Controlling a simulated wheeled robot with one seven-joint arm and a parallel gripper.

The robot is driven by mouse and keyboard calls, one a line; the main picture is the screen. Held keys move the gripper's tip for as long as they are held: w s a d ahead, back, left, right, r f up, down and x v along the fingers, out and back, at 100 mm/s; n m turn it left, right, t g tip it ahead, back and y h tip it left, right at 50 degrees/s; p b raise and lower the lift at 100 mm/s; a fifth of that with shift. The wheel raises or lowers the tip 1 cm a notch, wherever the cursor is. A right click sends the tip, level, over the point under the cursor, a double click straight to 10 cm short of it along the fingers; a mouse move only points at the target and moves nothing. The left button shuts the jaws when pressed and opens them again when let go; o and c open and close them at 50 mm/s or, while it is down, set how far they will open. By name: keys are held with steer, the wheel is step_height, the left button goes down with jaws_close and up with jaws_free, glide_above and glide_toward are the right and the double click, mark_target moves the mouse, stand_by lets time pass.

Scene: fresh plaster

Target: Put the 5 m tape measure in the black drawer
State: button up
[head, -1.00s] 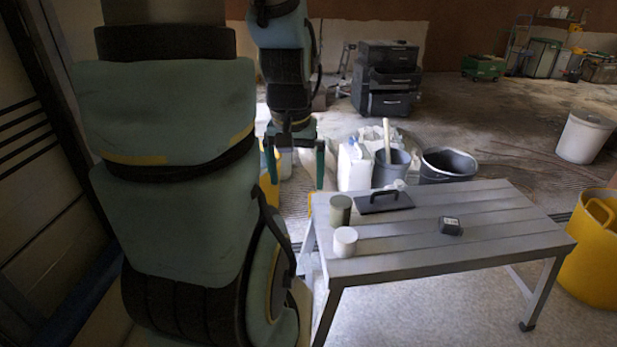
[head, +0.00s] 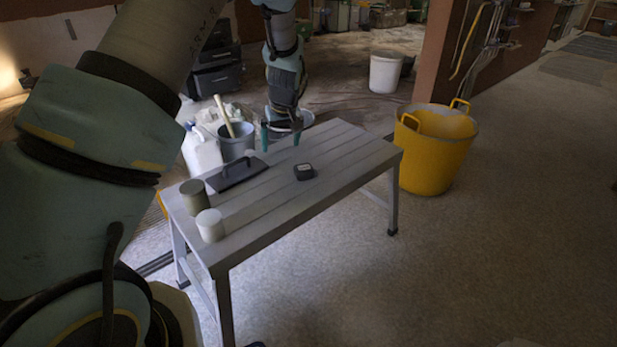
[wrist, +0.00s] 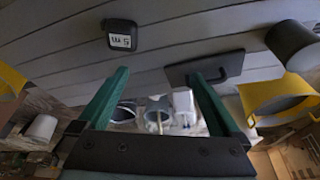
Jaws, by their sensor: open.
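The black tape measure (head: 304,172) lies on the grey slatted bench (head: 330,165), near its right part. In the wrist view the tape measure (wrist: 121,35) shows a white "5 m" label, ahead of the left finger and apart from it. My gripper (head: 281,138) is open and empty, with green fingers pointing down at the far side of the bench. It also shows in the wrist view (wrist: 158,88). The black drawer unit (head: 217,75) stands on the floor at the back, partly hidden by my arm; I cannot tell here which drawer is open.
A yellow tub (head: 435,150) stands right. The floor at right is clear.

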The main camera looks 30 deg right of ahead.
glide_toward(304, 167)
steer(key=f, duration=0.1)
steer(key=w+f, duration=0.1)
steer(key=f, duration=0.1)
steer(key=shift+w+d+f+m+t+b, duration=0.1)
steer(key=shift+d+f+m+t+b, duration=0.05)
steer(key=shift+f+m+t+b, duration=0.2)
steer(key=shift+s+x, duration=0.15)
steer(key=shift+x, duration=1.4)
steer(key=shift+s+x, duration=0.1)
steer(key=shift+x, duration=1.45)
steer(key=c, duration=1.5)
steer(key=shift+r, duration=0.1)
jaws_close()
